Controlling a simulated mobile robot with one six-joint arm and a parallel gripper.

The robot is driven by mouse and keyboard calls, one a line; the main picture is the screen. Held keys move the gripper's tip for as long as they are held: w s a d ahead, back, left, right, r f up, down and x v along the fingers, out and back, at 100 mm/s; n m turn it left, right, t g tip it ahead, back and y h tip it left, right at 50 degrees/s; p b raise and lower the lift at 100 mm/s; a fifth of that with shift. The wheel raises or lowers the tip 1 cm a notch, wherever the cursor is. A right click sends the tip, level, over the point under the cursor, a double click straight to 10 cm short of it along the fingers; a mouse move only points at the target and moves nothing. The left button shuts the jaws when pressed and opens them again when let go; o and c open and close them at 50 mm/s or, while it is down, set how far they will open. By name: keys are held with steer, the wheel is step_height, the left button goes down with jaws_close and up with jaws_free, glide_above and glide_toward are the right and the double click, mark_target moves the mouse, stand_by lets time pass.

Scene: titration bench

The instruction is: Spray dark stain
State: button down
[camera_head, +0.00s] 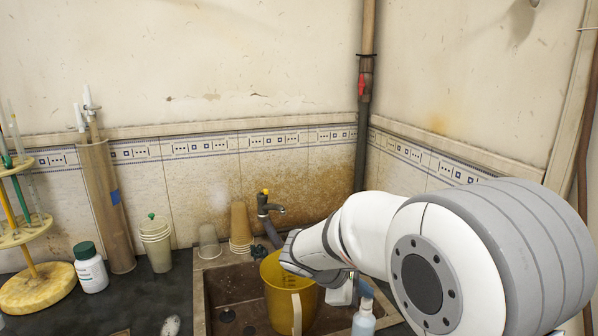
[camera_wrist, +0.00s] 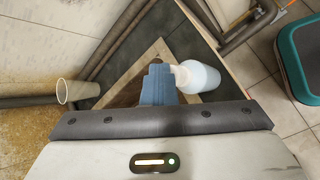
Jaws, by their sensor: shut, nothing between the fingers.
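A brown dark stain (camera_head: 290,180) spreads over the tiled wall behind the tap; part of it shows in the wrist view (camera_wrist: 22,135). A pale spray bottle (camera_head: 363,322) with a blue spray head (camera_head: 364,288) stands at the right side of the sink; its body also shows in the wrist view (camera_wrist: 202,76). In the wrist view, my gripper (camera_wrist: 158,70) is shut and empty, its blue fingers beside the bottle's neck and partly covering its top. I cannot tell whether they touch it. In the head view, my arm hides most of the gripper.
A yellow pitcher (camera_head: 278,292) stands in the sink (camera_head: 230,285). Stacked cups (camera_head: 240,225), a clear cup (camera_head: 208,240) and a tap (camera_head: 265,205) line its back edge. A green-capped bottle (camera_head: 91,270) and a wooden rack (camera_head: 38,285) stand at left.

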mark_target(363, 301)
steer(key=shift+s+f, duration=0.1)
steer(key=shift+f, duration=0.4)
steer(key=shift+r, duration=0.3)
steer(key=shift+r+p, duration=0.4)
steer(key=shift+r, duration=0.1)
step_height(363, 301, up, 5)
steer(key=p, duration=0.3)
steer(key=shift+r+p, duration=0.15)
steer(key=shift+p, duration=0.25)
